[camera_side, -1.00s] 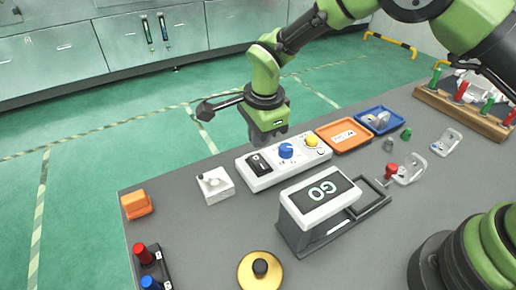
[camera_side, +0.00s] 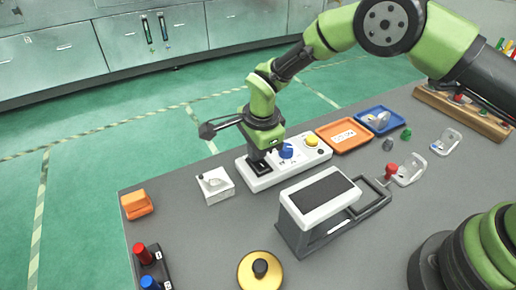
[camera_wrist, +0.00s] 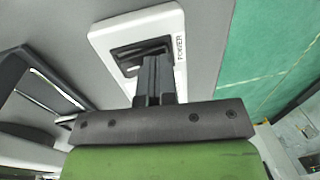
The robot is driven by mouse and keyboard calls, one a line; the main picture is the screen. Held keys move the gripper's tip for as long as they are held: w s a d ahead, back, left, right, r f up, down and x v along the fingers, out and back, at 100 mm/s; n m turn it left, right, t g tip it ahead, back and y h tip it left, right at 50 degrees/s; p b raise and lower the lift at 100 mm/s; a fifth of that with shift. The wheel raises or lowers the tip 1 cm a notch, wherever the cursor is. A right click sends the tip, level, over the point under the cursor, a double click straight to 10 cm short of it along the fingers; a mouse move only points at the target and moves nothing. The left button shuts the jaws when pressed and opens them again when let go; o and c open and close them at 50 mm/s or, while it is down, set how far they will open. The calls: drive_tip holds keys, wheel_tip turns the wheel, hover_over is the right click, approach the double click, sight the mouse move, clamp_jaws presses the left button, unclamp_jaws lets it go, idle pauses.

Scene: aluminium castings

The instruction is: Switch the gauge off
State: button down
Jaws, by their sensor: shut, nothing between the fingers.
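The gauge (camera_side: 318,196) is a white and dark box on a dark frame in the side view, and its display is dark and blank. The white control panel (camera_side: 262,181) stands behind it, with a black power rocker switch, a blue knob (camera_side: 286,151) and a yellow button (camera_side: 311,141). My gripper (camera_side: 257,160) is shut and empty, pointing down at the black rocker switch. In the wrist view the fingertips (camera_wrist: 155,62) are over the rocker switch (camera_wrist: 130,60), beside the word POWER, and hide part of it. They appear to touch it.
A white block with a round top (camera_side: 215,185) stands left of the panel. An orange tray (camera_side: 343,136) and a blue tray (camera_side: 378,120) lie to its right.

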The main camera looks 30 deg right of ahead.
sight(262, 164)
drive_tip(key=shift+s+f, duration=0.1)
drive_tip(key=shift+s+r, duration=0.2)
drive_tip(key=shift+s, duration=0.55)
drive_tip(key=shift+r, duration=0.1)
wheel_tip(262, 164, up, 14)
drive_tip(key=s, duration=0.2)
drive_tip(key=shift+w, duration=0.15)
drive_tip(key=shift+w, duration=0.65)
